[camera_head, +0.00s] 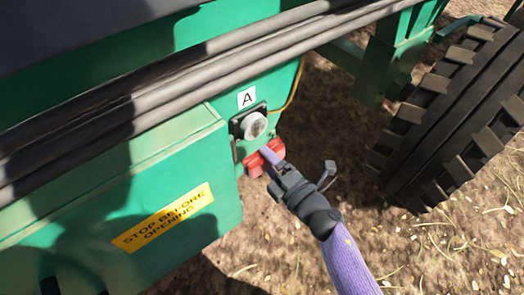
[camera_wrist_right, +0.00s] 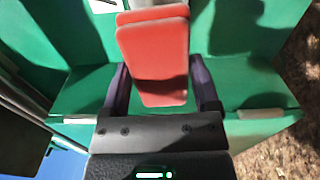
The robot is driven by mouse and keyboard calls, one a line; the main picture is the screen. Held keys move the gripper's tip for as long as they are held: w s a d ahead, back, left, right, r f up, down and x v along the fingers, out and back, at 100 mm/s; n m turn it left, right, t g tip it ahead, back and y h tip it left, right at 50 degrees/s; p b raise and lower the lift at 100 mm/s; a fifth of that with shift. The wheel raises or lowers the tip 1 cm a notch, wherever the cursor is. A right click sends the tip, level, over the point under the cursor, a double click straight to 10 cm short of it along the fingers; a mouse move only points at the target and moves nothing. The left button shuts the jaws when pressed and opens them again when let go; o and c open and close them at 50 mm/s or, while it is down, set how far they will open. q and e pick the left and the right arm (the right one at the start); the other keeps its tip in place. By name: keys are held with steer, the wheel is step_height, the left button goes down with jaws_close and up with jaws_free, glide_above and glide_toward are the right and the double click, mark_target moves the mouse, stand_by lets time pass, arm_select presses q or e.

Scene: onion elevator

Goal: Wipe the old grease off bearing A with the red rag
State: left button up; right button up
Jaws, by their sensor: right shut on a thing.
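Bearing A (camera_head: 251,125) is a round grey-white face in a dark housing on the green machine, under a white label marked A (camera_head: 246,97). My right gripper (camera_head: 267,157) is just below and to the right of the bearing. It is shut on the red rag (camera_head: 254,165), a folded red pad. The rag also shows in the right wrist view (camera_wrist_right: 158,65), between the two purple fingers. In the head view the rag is below the bearing, apart from its face. In the wrist view the bearing cannot be made out. My left gripper is out of view.
The green machine (camera_head: 165,165) carries a yellow "STOP BEFORE OPENING" sign (camera_head: 163,217). Thick dark pipes (camera_head: 190,80) cross above the bearing. A thin yellow cable (camera_head: 295,85) runs at its right. A large black tyre (camera_head: 450,115) stands at the right, with bare ground between.

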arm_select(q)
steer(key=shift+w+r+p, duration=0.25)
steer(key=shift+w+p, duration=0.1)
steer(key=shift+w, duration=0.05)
arm_select(e)
steer(key=v, duration=0.3)
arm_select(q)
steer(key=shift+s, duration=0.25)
arm_select(e)
steer(key=b+x, duration=0.1)
steer(key=x, duration=0.5)
steer(key=shift+f+b, duration=0.1)
steer(key=shift+b, duration=0.25)
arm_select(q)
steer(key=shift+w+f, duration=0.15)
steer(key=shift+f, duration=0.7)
arm_select(e)
steer(key=shift+w+a, duration=0.25)
steer(key=shift+w, duration=0.2)
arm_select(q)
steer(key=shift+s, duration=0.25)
